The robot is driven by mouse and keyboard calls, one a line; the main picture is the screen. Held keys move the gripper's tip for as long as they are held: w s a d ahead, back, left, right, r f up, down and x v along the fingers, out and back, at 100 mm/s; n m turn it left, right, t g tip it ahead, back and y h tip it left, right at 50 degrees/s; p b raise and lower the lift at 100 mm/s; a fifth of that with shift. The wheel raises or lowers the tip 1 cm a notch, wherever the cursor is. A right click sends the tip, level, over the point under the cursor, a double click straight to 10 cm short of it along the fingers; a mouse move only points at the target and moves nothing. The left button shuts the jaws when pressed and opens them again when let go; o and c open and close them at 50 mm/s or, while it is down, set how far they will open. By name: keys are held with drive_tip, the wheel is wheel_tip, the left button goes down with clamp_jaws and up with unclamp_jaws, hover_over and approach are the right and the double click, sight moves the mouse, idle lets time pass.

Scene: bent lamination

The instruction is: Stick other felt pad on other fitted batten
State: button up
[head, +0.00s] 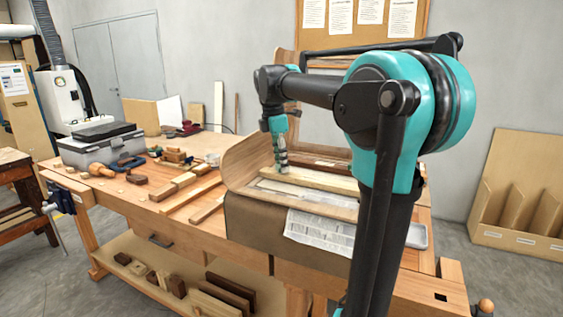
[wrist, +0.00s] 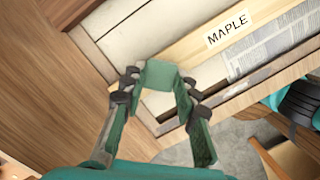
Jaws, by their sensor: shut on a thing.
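My gripper (wrist: 160,88) is shut on a small green felt pad (wrist: 158,74), which sits between its fingertips in the wrist view. A pale batten (wrist: 196,52) labelled MAPLE runs diagonally just beyond the pad. I cannot tell whether the pad touches it. In the head view my gripper (head: 282,166) is low over the left part of the pale batten (head: 318,181), and the pad cannot be made out there. A darker batten (head: 325,162) lies farther back in the curved wooden piece (head: 246,160).
The curved piece's raised side stands close left of my gripper. A printed sheet (head: 318,232) hangs over dark cloth (head: 250,222) at the bench front. Wood blocks and strips (head: 190,190) and a grey toolbox (head: 98,145) occupy the bench's left side.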

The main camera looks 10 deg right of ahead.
drive_tip(key=shift+f, duration=0.4)
idle(0.4)
drive_tip(key=o, duration=1)
drive_tip(key=shift+c, duration=0.2)
drive_tip(key=shift+r, duration=3.55)
